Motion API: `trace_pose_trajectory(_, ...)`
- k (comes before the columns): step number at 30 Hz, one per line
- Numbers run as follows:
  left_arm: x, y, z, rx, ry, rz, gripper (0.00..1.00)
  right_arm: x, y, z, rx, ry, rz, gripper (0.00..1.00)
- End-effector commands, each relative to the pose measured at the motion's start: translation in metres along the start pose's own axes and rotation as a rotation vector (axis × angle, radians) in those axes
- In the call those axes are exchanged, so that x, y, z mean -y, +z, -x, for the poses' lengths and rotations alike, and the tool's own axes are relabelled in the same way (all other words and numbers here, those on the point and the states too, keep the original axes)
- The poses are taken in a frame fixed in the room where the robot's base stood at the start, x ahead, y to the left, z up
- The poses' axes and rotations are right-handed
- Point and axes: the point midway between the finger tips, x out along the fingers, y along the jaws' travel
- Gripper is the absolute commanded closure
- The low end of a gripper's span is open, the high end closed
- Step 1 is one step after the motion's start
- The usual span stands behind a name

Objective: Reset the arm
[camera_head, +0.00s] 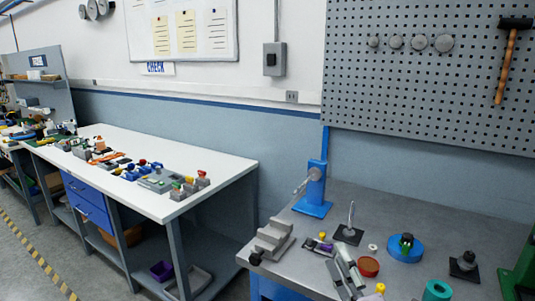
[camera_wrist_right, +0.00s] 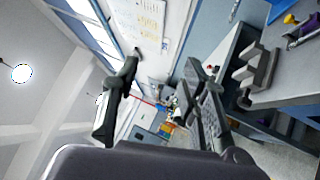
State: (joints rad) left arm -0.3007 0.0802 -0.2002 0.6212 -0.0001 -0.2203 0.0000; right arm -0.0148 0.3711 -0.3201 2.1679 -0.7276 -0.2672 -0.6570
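My right gripper (camera_head: 343,265) shows low in the head view, just above or in front of the grey bench; its grey fingers point up and to the left. In the right wrist view its two dark fingers (camera_wrist_right: 161,72) stand well apart with nothing between them. The gripper is open and empty. My left gripper is not in view. A blue post stand (camera_head: 315,190) with a grey round part and lever stands at the back left of the bench. A small dark base with an upright metal rod (camera_head: 349,228) stands to its right.
On the grey bench (camera_head: 425,220) are a stepped grey block (camera_head: 272,240), a red-topped round part (camera_head: 369,266), a blue disc (camera_head: 405,251), a teal ring (camera_head: 437,290) and a green machine part (camera_head: 520,270). A white table (camera_head: 220,160) with many small parts stands left.

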Motion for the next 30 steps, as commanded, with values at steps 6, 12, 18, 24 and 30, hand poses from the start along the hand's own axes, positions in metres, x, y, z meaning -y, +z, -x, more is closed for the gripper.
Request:
trace_pose_trajectory(6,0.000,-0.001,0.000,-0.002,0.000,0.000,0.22,0.106,0.041,0.093,0.434,-0.432,-0.610,0.60)
trace_pose_trajectory(12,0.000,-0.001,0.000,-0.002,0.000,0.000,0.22,0.171,0.024,0.205,0.799,-0.781,-1.001,0.60)
trace_pose_trajectory(18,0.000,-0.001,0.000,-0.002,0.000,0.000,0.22,0.189,-0.007,0.288,1.049,-1.017,-1.197,0.60)
trace_pose_trajectory(24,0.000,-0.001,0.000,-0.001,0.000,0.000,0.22,0.186,-0.038,0.355,1.257,-1.210,-1.312,0.60)
trace_pose_trajectory(30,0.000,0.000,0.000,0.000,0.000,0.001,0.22,0.241,-0.041,0.356,1.265,-1.226,-1.297,0.60)
